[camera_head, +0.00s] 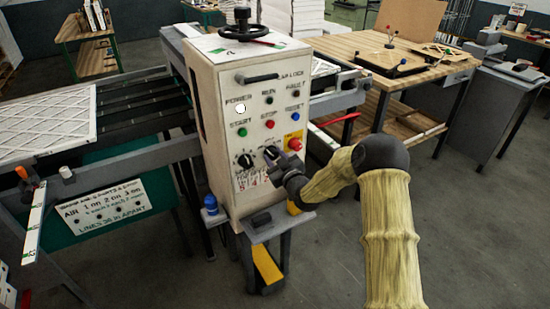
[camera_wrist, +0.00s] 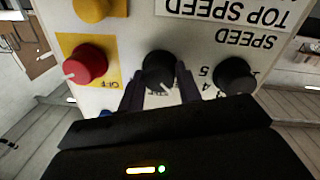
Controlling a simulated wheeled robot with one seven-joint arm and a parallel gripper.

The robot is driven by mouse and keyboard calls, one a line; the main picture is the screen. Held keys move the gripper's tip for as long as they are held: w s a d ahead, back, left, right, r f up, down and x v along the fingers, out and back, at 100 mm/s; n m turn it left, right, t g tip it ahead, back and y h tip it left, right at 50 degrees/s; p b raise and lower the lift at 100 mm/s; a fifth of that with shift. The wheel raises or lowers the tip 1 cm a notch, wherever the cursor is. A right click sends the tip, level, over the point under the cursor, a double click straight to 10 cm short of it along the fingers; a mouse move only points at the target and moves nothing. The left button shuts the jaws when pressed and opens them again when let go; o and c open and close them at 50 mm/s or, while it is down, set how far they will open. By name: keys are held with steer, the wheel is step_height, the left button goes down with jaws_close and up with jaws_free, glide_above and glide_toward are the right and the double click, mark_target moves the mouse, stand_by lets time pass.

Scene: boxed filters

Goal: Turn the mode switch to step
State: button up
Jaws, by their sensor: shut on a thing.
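The mode switch (camera_wrist: 160,70) is a black round knob with a white pointer line, in the middle of the wrist view, which sees the panel upside down. Its pointer aims down and slightly right in that view. My gripper (camera_wrist: 161,80) has one finger on each side of the knob and is shut on it. In the head view my gripper (camera_head: 273,162) reaches the lower front of the cream control cabinet (camera_head: 220,115), at the mode switch (camera_head: 271,152).
A black speed knob (camera_wrist: 235,77) and a red knob on a yellow plate (camera_wrist: 85,65) flank the switch closely. Start (camera_head: 242,132), stop (camera_head: 270,124) and reset (camera_head: 295,117) buttons sit above. A small shelf (camera_head: 275,222) juts out below.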

steer(key=shift+w+r+m, duration=0.1)
steer(key=shift+m, duration=0.2)
steer(key=m+b, duration=0.4)
steer(key=m, duration=0.4)
steer(key=shift+d+r+g+b, duration=0.1)
steer(key=shift+r+g+b, duration=0.1)
steer(key=shift+g+b, duration=0.15)
steer(key=o, duration=1)
steer(key=shift+w+f, duration=0.1)
steer(key=shift+c, duration=0.2)
